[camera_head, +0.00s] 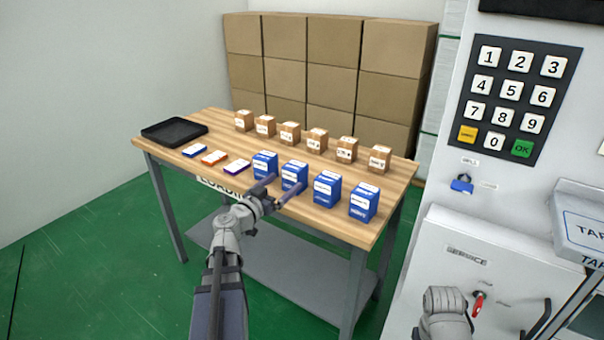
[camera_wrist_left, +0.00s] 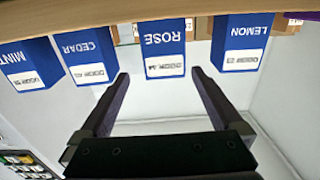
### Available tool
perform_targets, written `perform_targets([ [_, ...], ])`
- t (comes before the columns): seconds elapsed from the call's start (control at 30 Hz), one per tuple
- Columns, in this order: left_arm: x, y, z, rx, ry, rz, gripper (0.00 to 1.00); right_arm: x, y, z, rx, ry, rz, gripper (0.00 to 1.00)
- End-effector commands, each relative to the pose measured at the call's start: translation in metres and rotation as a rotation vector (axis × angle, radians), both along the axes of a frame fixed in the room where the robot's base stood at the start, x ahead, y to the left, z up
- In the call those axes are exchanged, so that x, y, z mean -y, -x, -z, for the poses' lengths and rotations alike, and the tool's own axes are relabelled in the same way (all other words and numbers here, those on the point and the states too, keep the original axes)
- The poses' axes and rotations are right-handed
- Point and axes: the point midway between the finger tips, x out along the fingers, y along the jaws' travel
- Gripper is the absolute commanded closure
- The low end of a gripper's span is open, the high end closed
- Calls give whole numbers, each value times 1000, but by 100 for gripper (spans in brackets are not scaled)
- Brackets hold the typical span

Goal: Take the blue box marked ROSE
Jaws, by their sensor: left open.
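The blue box marked ROSE (camera_wrist_left: 165,45) shows upside down in the left wrist view, with a white label strip. It stands on the table as the second blue box from the left (camera_head: 297,172) in the head view. My left gripper (camera_head: 285,187) is open and empty in front of it. In the left wrist view the two fingers (camera_wrist_left: 158,78) point at the ROSE box, one to each side of its face, and the box appears just beyond the tips. My right gripper's fingers do not show.
Blue boxes marked LEMON (camera_wrist_left: 240,42), CEDAR (camera_wrist_left: 84,55) and MINT (camera_wrist_left: 30,63) stand in the same row, close beside ROSE. Flat boxes (camera_head: 214,158), small brown boxes (camera_head: 290,133) and a black tray (camera_head: 174,131) share the wooden table (camera_head: 222,128). A keypad machine (camera_head: 510,90) stands at right.

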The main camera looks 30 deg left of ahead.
Motion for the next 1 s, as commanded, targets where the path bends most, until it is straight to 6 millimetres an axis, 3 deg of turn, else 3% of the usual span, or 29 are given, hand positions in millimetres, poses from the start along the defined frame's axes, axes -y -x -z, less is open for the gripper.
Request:
perform_targets([
  [0.17,-1,0,0,2,-1,-4,0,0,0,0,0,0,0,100],
  [0.43,-1,-25,0,1,0,-1,0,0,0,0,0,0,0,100],
  [0.67,-1,-31,1,1,0,-2,0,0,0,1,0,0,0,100],
  [1.0,-4,-76,3,1,0,-1,0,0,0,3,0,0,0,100],
])
